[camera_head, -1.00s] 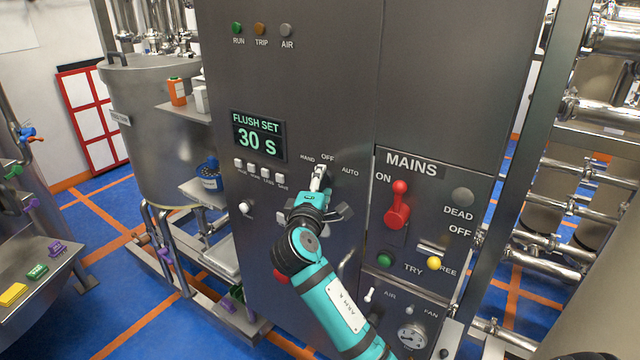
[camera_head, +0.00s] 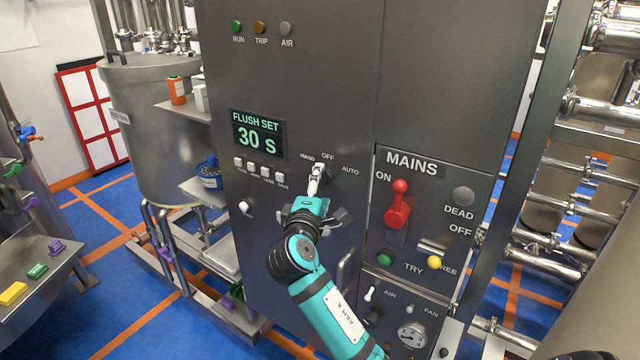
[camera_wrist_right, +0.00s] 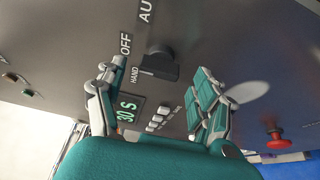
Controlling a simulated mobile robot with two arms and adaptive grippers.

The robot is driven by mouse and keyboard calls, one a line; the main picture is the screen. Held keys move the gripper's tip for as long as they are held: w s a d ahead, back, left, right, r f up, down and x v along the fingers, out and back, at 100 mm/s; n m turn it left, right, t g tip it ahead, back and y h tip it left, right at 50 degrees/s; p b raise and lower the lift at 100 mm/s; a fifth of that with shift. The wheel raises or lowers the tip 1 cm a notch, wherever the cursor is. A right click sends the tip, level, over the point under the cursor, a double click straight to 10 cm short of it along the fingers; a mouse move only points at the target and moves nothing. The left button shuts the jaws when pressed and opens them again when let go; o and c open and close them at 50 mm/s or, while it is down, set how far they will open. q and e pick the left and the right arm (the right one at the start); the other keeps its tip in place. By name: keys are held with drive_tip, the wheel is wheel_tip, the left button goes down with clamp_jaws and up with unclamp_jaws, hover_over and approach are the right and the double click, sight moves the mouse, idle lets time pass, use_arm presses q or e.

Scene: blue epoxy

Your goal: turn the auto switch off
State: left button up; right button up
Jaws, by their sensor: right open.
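The auto switch is a black rotary knob on the grey cabinet front, below the labels HAND, OFF and AUTO. In the head view the knob (camera_head: 324,174) is partly hidden by my right gripper (camera_head: 320,187). In the right wrist view the knob (camera_wrist_right: 160,67) shows more fully, between and beyond the fingertips. My right gripper (camera_wrist_right: 160,82) is open and empty, with one finger on each side of the knob in that view. I see no clear contact, and which label the knob points at is hard to tell. My left gripper is not in view.
Small white buttons (camera_head: 260,172) sit left of the knob under the FLUSH SET display (camera_head: 257,135). The MAINS panel (camera_head: 430,215) with a red lever (camera_head: 398,207) is to the right. A red mushroom button (camera_wrist_right: 278,140) shows in the right wrist view.

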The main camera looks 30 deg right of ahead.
drive_tip(key=v, duration=1)
